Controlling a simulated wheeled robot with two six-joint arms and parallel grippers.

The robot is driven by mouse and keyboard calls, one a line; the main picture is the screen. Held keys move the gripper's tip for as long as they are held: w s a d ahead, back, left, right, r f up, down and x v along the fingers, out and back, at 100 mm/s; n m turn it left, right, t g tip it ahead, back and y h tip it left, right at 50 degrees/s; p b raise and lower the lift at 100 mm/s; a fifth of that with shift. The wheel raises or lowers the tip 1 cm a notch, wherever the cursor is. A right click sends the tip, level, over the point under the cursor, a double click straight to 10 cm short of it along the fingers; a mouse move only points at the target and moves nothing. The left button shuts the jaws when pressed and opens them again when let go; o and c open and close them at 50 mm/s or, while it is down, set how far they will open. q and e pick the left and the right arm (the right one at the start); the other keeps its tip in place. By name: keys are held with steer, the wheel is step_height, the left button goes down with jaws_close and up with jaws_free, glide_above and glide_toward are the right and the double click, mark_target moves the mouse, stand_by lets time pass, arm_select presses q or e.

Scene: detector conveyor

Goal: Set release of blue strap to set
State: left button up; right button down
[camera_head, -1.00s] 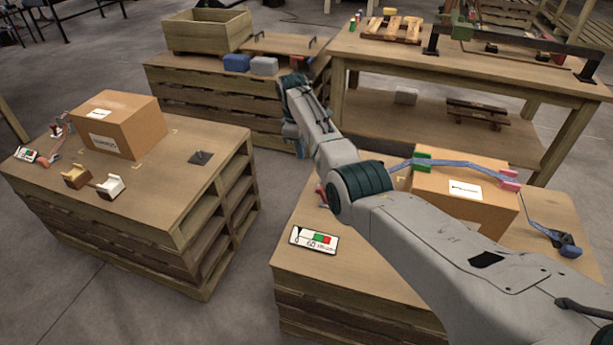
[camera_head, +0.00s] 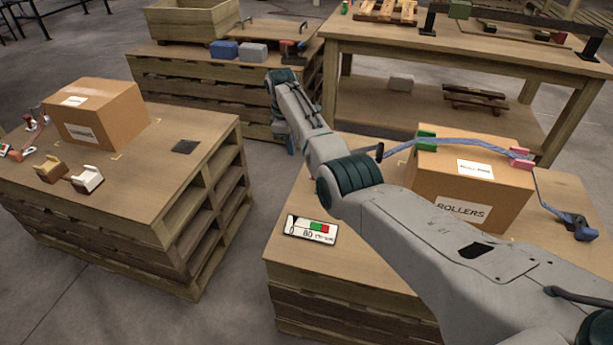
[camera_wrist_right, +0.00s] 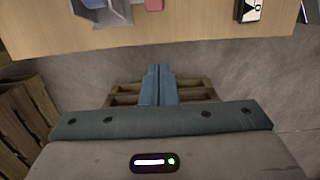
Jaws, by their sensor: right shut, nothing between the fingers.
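The blue strap (camera_head: 470,146) runs over the top of a carton labelled ROLLERS (camera_head: 463,212) on the right pallet table. It passes a green corner piece (camera_head: 426,141) and a pink corner piece (camera_head: 521,158). At its right end it slopes down to a dark blue buckle-like part (camera_head: 578,226) on the table. A dark lever-like part (camera_head: 379,152) shows at its left end; its base is hidden behind my arm. My right gripper (camera_head: 290,145) is left of this table, apart from the strap. In the right wrist view its fingers (camera_wrist_right: 158,85) are together and empty. My left gripper is out of view.
A gauge card (camera_head: 311,229) lies at the table's front left. My right arm crosses in front of the carton. A left pallet table (camera_head: 140,185) holds another carton (camera_head: 97,113). Bare floor lies between the tables. A workbench (camera_head: 440,50) stands behind.

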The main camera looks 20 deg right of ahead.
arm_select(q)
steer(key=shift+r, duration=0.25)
arm_select(e)
steer(key=shift+f, duration=0.15)
steer(key=f, duration=0.3)
steer(key=f+b, duration=0.1)
steer(key=f, duration=0.2)
steer(key=f+b, duration=0.1)
steer(key=f, duration=0.3)
steer(key=shift+s+d, duration=0.3)
steer(key=shift+d, duration=0.1)
steer(key=shift+s+d+r, duration=0.1)
steer(key=shift+d+r, duration=0.1)
steer(key=shift+r, duration=0.1)
steer(key=shift+s+d+r+p, duration=0.15)
steer(key=shift+d+p, duration=0.1)
steer(key=shift+p, duration=0.15)
arm_select(q)
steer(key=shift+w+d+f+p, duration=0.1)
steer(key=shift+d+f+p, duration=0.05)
steer(key=shift+p, duration=0.35)
arm_select(e)
steer(key=shift+s+d+r, duration=0.3)
steer(key=shift+s+d, duration=0.1)
steer(key=shift+d, duration=0.15)
steer(key=shift+s+d+r, duration=0.25)
steer(key=shift+s+d, duration=0.15)
steer(key=shift+d, duration=0.1)
